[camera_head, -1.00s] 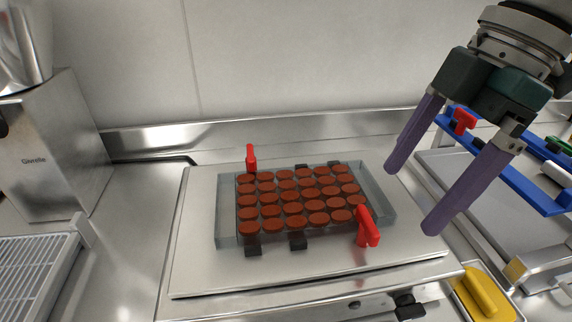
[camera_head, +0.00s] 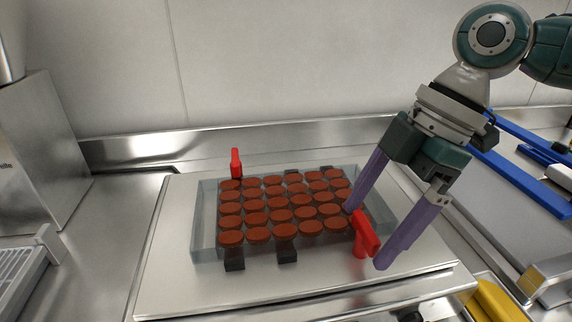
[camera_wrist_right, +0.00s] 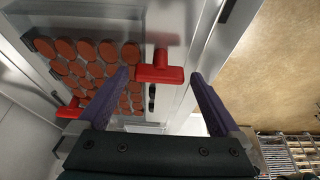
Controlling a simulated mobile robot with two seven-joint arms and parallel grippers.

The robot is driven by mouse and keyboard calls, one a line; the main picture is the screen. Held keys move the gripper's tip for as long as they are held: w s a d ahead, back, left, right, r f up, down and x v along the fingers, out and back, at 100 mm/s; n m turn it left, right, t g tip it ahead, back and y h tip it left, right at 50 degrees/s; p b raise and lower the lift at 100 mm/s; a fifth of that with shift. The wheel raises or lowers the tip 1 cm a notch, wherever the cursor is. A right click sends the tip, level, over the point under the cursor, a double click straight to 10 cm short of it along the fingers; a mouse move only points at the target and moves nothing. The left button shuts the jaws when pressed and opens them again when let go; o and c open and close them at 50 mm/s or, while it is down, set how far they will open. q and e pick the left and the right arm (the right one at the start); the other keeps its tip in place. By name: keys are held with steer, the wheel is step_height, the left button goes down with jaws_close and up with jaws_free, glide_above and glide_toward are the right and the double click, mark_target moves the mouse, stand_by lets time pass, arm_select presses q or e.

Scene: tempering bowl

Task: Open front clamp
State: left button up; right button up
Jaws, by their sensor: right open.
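The front clamp is the red handle (camera_head: 364,236) at the front right corner of the clear mould frame (camera_head: 207,222). It also shows in the right wrist view (camera_wrist_right: 158,72). My right gripper (camera_head: 364,238) is open, with one purple finger on each side of this red handle. In the wrist view the handle lies between the two fingers, with a gap on its right side; whether the left finger touches it I cannot tell. A second red clamp (camera_head: 236,163) stands upright at the back left of the frame. My left gripper is not in view.
Several round brown pieces (camera_head: 280,215) sit in rows in the frame on a steel plate (camera_head: 160,270). A blue rack (camera_head: 520,180) and a yellow object (camera_head: 492,300) stand at the right. A grey machine (camera_head: 45,140) stands at the left.

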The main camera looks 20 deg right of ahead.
steer(key=shift+f, duration=0.1)
steer(key=c, duration=1.2)
steer(key=shift+a+r+m+p, duration=0.1)
steer(key=shift+r+m+p, duration=0.25)
steer(key=shift+p, duration=0.4)
steer(key=shift+c, duration=0.2)
steer(key=m+t+h+p, duration=0.1)
steer(key=m+p, duration=0.3)
steer(key=p, duration=0.1)
steer(key=m+t+h+p, duration=0.1)
steer(key=m+p, duration=0.3)
steer(key=p, duration=0.1)
steer(key=m+t+h+p, duration=0.1)
steer(key=m+p, duration=0.3)
steer(key=p, duration=0.1)
steer(key=shift+s+a, duration=0.2)
steer(key=shift+a, duration=0.15)
steer(key=m+p, duration=0.1)
steer(key=m+h+p, duration=0.1)
steer(key=m, duration=0.1)
steer(key=shift+a+f+m+t+h, duration=0.1)
steer(key=shift+f+m+t+h, duration=0.05)
steer(key=shift+m+t+h, duration=0.15)
steer(key=shift+f+m+h+p, duration=0.1)
steer(key=shift+m+h+p, duration=0.4)
steer(key=shift+m, duration=0.85)
steer(key=o, duration=1.2)
steer(key=shift+o, duration=0.2)
